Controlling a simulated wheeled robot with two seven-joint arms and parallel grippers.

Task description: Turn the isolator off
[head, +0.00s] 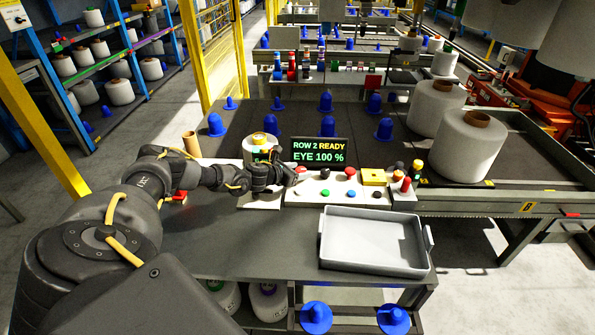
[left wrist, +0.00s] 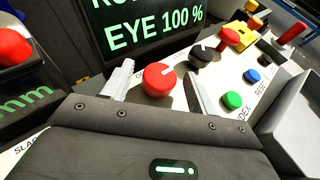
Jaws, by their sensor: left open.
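A white control panel (head: 335,190) stands on the grey table below a screen. The knob's own label is hidden. My left gripper (head: 288,178) is open at the panel's left end. In the left wrist view its two fingers stand on either side of the red knob, with gaps between. I cannot tell whether either finger touches it. My right gripper is not in view.
A black knob (left wrist: 202,54) and green (left wrist: 232,101) and blue (left wrist: 252,76) buttons lie right of the red knob. The screen (head: 319,151) reads "ROW 2 READY EYE 100 %". An empty grey tray (head: 372,268) lies in front of the panel. A bobbin (head: 256,150) stands behind my gripper.

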